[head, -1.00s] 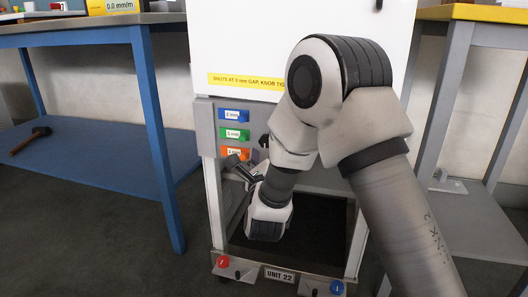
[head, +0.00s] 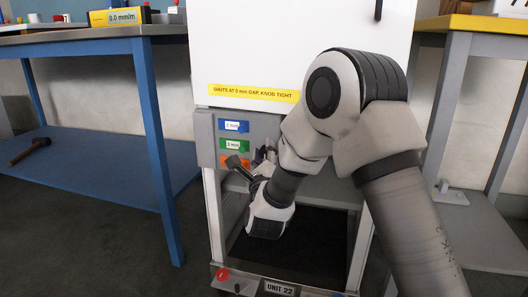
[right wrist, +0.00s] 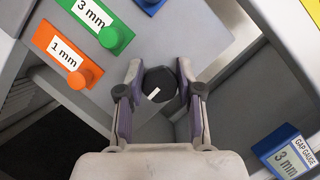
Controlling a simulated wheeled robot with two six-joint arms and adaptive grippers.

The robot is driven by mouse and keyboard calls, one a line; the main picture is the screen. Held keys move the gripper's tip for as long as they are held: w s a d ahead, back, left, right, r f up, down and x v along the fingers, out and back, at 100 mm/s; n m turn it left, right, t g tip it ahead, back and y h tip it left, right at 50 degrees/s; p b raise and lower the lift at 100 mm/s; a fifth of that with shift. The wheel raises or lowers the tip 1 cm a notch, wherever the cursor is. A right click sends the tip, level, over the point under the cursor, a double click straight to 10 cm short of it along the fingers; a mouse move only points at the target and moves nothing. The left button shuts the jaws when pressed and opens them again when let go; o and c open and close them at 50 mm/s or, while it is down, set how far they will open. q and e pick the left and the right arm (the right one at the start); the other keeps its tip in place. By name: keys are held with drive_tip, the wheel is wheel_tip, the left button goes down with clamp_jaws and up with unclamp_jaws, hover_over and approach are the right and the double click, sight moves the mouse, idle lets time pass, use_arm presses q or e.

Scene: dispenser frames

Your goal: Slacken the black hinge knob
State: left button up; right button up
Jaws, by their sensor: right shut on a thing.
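The black hinge knob (right wrist: 160,83) has a white mark on its face and shows between the fingers of my right gripper (right wrist: 159,88) in the right wrist view. The two purple-padded fingers are shut on its sides. In the head view my right gripper (head: 266,156) is at the panel's lower right, largely hidden by my wrist and arm; the knob cannot be made out clearly there. My left gripper is not in view.
Beside the knob are a green 3 mm peg (right wrist: 113,38) and an orange 1 mm peg (right wrist: 84,75). The white cabinet (head: 300,45) stands between a blue bench (head: 150,120) and a yellow-edged bench (head: 470,24).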

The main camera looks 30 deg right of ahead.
drive_tip(key=n+y+p, duration=0.1)
drive_tip(key=n+p, duration=0.1)
drive_tip(key=n+y+p, duration=0.1)
drive_tip(key=n+p, duration=0.1)
drive_tip(key=p, duration=0.1)
drive_tip(key=n+p, duration=0.3)
drive_tip(key=shift+r+g+y, duration=0.35)
drive_tip(key=shift+g+y, duration=0.05)
drive_tip(key=n+g+p, duration=0.1)
drive_tip(key=n+p, duration=0.2)
drive_tip(key=p, duration=0.2)
drive_tip(key=n+g+p, duration=0.2)
drive_tip(key=n+p, duration=0.1)
drive_tip(key=p, duration=0.3)
drive_tip(key=n+g+p, duration=0.1)
drive_tip(key=n+p, duration=0.2)
drive_tip(key=p, duration=0.2)
drive_tip(key=shift+f+n+y, duration=0.3)
drive_tip(key=shift+n, duration=0.1)
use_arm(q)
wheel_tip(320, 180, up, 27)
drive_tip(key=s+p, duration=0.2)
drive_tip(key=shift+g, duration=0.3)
use_arm(e)
drive_tip(key=shift+f+n+g, duration=0.3)
drive_tip(key=shift+n+g, duration=0.3)
drive_tip(key=shift+n, duration=0.1)
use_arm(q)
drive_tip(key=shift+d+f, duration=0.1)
